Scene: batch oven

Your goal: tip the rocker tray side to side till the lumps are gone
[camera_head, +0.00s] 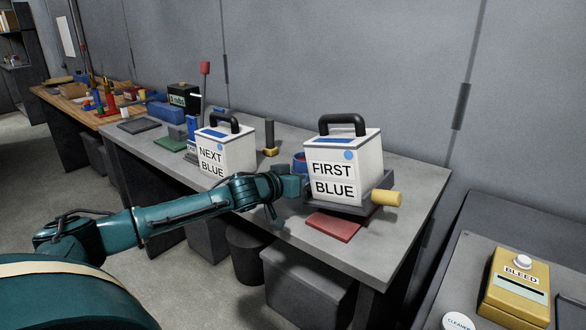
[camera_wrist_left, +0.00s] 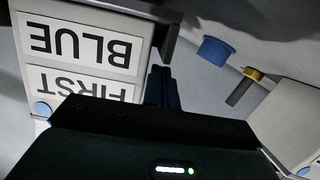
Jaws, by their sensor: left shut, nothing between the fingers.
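The rocker tray (camera_head: 352,208) is a dark grey tray on the grey table, with a yellow handle (camera_head: 386,198) at its right. A white box (camera_head: 343,160) labelled FIRST BLUE, with a black top handle, stands in it and hides its inside; I cannot see any lumps. My left gripper (camera_head: 303,188) is shut and empty at the tray's left end. In the left wrist view its fingers (camera_wrist_left: 161,86) are together, close to the tray's dark edge (camera_wrist_left: 168,38) and beside the box (camera_wrist_left: 85,45). I cannot tell whether they touch. My right gripper is not in view.
A second white box (camera_head: 226,150) labelled NEXT BLUE stands to the left. A blue round container (camera_head: 299,162) and a dark post with a yellow base (camera_head: 270,151) stand behind. A red mat (camera_head: 333,226) lies in front of the tray. A yellow BLEED box (camera_head: 517,290) is at lower right.

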